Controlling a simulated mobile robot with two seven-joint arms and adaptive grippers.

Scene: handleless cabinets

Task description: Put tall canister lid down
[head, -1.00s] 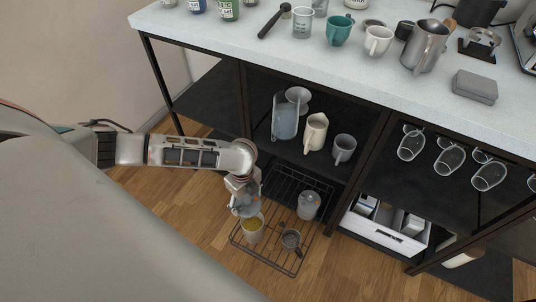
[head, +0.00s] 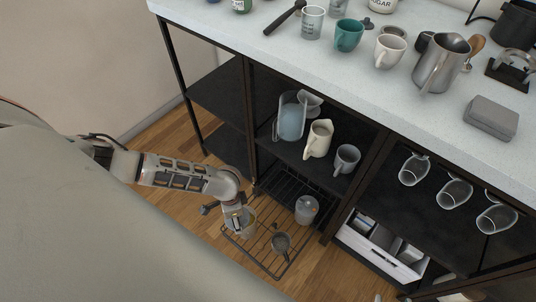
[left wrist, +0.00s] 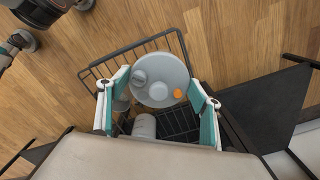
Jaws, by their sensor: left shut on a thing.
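My left gripper (head: 236,217) is low over the wire rack, at the end of the arm coming in from the left. In the left wrist view the gripper (left wrist: 161,84) has a teal-lined finger on each side of a round grey lid (left wrist: 158,66), shut on its rim. The lid has pale knobs and an orange spot on top. My right gripper is not in view.
Wooden floor lies clear around the rack.

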